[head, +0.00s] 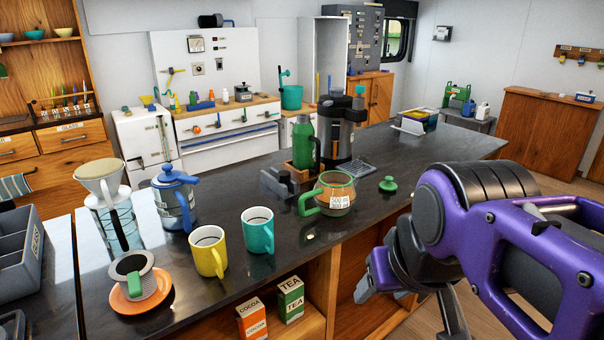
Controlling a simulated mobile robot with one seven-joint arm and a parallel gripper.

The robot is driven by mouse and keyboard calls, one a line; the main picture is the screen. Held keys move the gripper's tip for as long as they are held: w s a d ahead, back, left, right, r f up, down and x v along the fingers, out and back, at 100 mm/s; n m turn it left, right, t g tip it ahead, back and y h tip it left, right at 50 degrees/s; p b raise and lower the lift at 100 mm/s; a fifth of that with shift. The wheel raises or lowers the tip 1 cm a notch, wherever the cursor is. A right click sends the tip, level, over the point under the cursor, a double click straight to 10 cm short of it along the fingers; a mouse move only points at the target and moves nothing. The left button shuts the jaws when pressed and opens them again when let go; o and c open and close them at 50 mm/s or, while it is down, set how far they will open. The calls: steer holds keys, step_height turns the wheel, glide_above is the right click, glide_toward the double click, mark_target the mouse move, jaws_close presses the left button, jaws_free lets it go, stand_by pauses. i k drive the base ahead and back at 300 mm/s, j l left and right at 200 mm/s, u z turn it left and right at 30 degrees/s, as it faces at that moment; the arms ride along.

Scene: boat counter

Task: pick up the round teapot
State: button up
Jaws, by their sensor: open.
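The round teapot (336,193) stands upright on the dark counter, right of the mugs. It has a rounded, brownish see-through body with white markings, a green rim and a green handle on its left side. A small green lid (388,184) with a knob lies apart from it on the counter to its right. My gripper (408,303) is at the lower right, in front of the counter's edge and apart from the teapot. It is open, and I see nothing between its fingers; my arm partly hides it.
A teal mug (259,231) and a yellow mug (208,252) stand left of the teapot. A blue-lidded pot (175,197) is farther left. A green bottle (304,143) and a tall dispenser (340,128) stand behind it. The counter (440,150) is bare toward the right.

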mark_target(334, 194)
steer(key=i+l+u, duration=0.1)
steer(key=u, duration=1.35)
steer(key=l, duration=1.9)
steer(key=k+l, duration=0.4)
steer(key=l, duration=0.2)
steer(key=k+l+u, duration=0.15)
steer(key=k+l, duration=0.25)
steer(key=l, duration=0.2)
steer(key=i+j+z, duration=0.1)
steer(key=i+j, duration=0.45)
steer(key=j, duration=0.15)
